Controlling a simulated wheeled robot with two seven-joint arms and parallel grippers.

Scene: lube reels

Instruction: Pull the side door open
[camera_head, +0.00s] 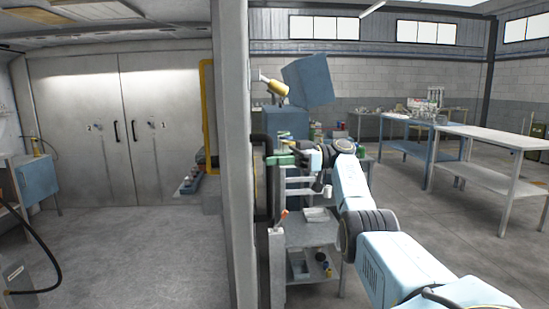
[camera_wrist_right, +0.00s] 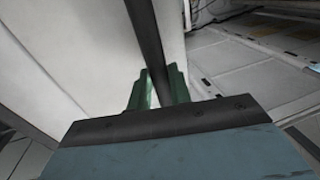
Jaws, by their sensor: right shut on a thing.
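The side door seems to be the tall grey panel (camera_head: 232,130) seen almost edge-on in the head view. Its pale face (camera_wrist_right: 75,60) fills the left of the wrist view. A long black bar handle (camera_head: 262,195) stands upright on the panel's right side. It also crosses the wrist view (camera_wrist_right: 146,35). My right gripper (camera_head: 270,160) reaches the handle from the right. In the wrist view its green fingers (camera_wrist_right: 160,85) are shut on the bar, one on each side. How far the door stands open cannot be told. My left gripper is not in view.
A small cart with shelves (camera_head: 312,232) stands beside the panel, below my right arm. A blue cabinet (camera_head: 288,122) is behind it. Workbenches (camera_head: 500,138) are at the right.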

